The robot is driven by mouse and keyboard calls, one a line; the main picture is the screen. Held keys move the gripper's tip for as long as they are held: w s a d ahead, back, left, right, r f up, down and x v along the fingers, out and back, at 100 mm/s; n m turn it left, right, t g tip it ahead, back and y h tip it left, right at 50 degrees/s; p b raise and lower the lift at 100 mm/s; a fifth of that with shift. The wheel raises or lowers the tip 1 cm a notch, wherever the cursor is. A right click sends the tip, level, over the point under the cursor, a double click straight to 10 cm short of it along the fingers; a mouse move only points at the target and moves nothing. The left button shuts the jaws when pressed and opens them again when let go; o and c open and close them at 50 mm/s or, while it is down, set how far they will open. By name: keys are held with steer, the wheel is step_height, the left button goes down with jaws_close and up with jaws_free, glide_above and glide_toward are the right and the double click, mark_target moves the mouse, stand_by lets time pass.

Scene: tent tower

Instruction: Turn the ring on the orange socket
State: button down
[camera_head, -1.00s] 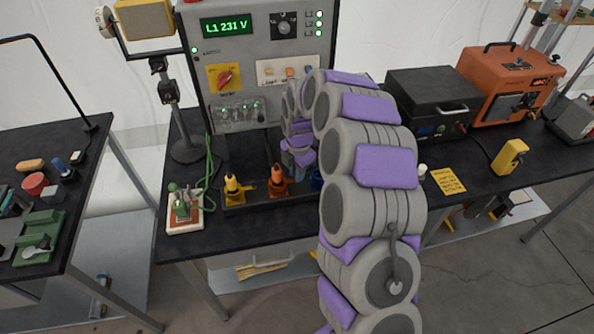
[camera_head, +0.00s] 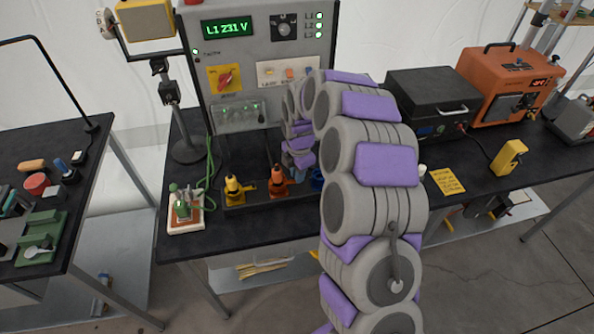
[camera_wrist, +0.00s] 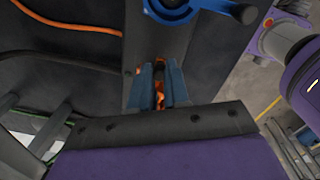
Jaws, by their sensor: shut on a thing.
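The orange socket (camera_head: 278,183) stands on the dark rail on the bench, between a yellow socket (camera_head: 234,189) and a blue socket (camera_head: 316,179). My gripper (camera_wrist: 159,88) has its two blue fingers closed on the orange socket, with orange (camera_wrist: 159,98) showing in the narrow gap between them. In the head view my arm comes down from the right and its end is at the orange socket's right side. The ring itself is mostly hidden by the fingers, so its turn angle cannot be read.
A grey panel (camera_head: 238,62) with a green display, a red-on-yellow switch and lamps stands behind the sockets. A small board with a green part (camera_head: 184,212) lies at the left. A black case (camera_head: 433,92) and an orange unit (camera_head: 508,80) stand at the right.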

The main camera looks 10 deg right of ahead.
steer(key=shift+s+r+m+p, duration=0.2)
steer(key=shift+s+m+p, duration=0.4)
steer(key=shift+m+p, duration=0.35)
steer(key=m+p, duration=0.1)
steer(key=s+m, duration=0.1)
steer(key=shift+s+a+m+p, duration=0.2)
steer(key=shift+a+m+p, duration=0.1)
steer(key=shift+m+p, duration=0.1)
steer(key=s+a+m+p, duration=0.3)
steer(key=a+m+p, duration=0.2)
steer(key=m, duration=0.7)
steer(key=shift+a+f+h, duration=0.15)
steer(key=shift+a+h, duration=0.15)
steer(key=shift+m, duration=0.25)
steer(key=c, duration=1.1)
jaws_free()
steer(key=shift+a, duration=0.1)
